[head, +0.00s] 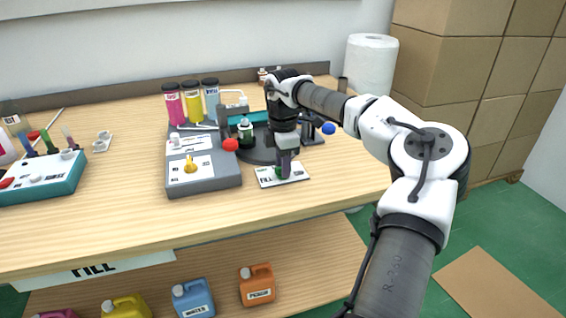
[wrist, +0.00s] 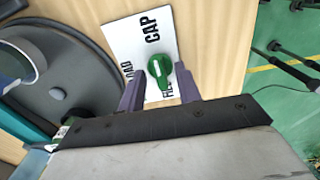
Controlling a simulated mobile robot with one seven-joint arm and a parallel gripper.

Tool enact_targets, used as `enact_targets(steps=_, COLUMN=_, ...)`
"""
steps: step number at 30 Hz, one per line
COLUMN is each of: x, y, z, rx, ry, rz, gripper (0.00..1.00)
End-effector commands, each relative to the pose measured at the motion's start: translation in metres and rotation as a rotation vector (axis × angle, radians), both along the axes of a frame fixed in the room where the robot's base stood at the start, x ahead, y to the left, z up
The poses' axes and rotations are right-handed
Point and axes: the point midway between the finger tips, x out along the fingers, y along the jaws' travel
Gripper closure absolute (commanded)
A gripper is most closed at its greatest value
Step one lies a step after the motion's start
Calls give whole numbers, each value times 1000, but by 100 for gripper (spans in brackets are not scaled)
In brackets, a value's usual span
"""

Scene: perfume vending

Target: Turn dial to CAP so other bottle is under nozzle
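The dial is a green knob (wrist: 161,70) with a pale mark, on a white card (wrist: 138,38) that reads CAP at its far end; other words are partly hidden. In the head view the card (head: 266,178) lies on the bench. My gripper (wrist: 161,76) has two purple fingers spread, one on each side of the knob; I cannot tell whether they touch it. In the head view my gripper (head: 285,162) points down over the dial. A bottle with green liquid (head: 245,132) stands at the left of the dark turntable (head: 258,156). The nozzle is not clear.
A grey box with a yellow dial (head: 189,167) and a red ball (head: 230,145) stand left of the card. A blue ball (head: 328,128) is to the right. Pink, yellow and grey cylinders stand behind. The bench right of the card is clear.

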Motion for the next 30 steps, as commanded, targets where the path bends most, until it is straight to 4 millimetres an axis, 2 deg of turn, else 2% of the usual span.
enact_targets(steps=5, x=0, y=0, z=2, rx=0, ry=0, rz=0, gripper=66)
enact_targets(steps=8, x=0, y=0, z=11, rx=-2, ry=-2, rz=1, gripper=66)
enact_targets(steps=11, x=1, y=0, z=28, rx=-1, ry=-4, rz=0, gripper=66)
enact_targets(steps=21, x=1, y=1, z=105, rx=-1, ry=-3, rz=0, gripper=66)
enact_targets(steps=25, x=0, y=0, z=125, rx=1, ry=-2, rz=-1, gripper=66)
enact_targets(steps=30, x=0, y=0, z=137, rx=0, ry=0, rz=1, gripper=66)
